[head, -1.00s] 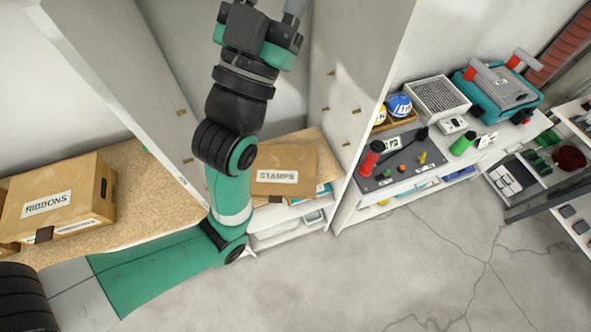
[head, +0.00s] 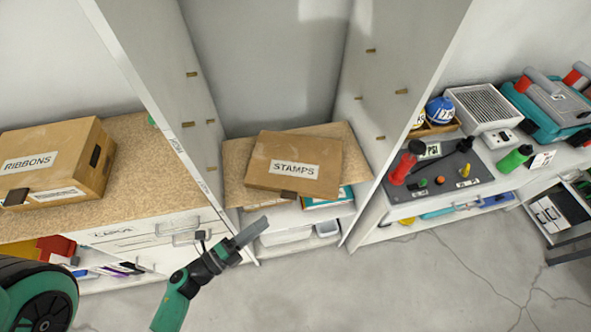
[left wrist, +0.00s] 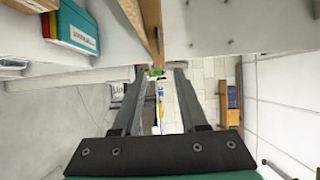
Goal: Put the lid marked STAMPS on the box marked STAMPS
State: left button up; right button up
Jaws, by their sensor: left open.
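A flat brown cardboard piece marked STAMPS (head: 270,150) lies in the tall shelf bay in the head view, its label facing up and a dark tab at its front edge. Its front overhangs the tan board (head: 235,172) under it. I cannot tell whether it is the lid alone or the lid on a box; no separate second STAMPS piece shows. My left gripper (head: 252,232) is open and empty, below and in front of the piece, apart from it. In the left wrist view its two fingers (left wrist: 158,75) are spread. My right gripper is out of view.
A RIBBONS box (head: 65,150) stands on the left worktop. White upright panels (head: 205,130) flank the bay. A teal item (head: 328,200) and white bins are under the piece. A tool bench (head: 480,190) stands to the right. The floor in front is clear.

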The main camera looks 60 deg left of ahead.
pick_arm(q)
jog(key=w+a+b, duration=0.1)
jog(key=w, duration=1)
jog(key=shift+w+a, duration=0.15)
jog(key=shift+a, duration=0.2)
jog(key=shift+f, duration=0.1)
grip_shut()
dwell(1.1)
